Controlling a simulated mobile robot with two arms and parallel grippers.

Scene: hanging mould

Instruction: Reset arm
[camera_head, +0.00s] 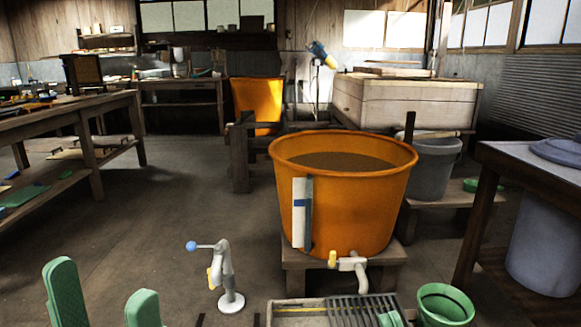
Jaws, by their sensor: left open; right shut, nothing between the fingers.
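My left gripper (101,278) shows at the bottom left as two green fingers spread well apart, with nothing between them. Of my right gripper (390,319), only a small green tip shows at the bottom edge, over the grate; it is shut and I see nothing held. Most of both arms is out of view. A large orange tub (348,210) of brownish liquid stands on a low wooden stand, beyond and between the grippers. A white panel with a blue band (301,213) is upright against the tub's front left side.
A grey fixture with a blue knob (229,278) stands left of the tub. A pipe with a yellow handle (347,264) is below the tub. A grated basin (335,306) and green bucket (445,306) are in front. Tables flank both sides; the left-middle floor is clear.

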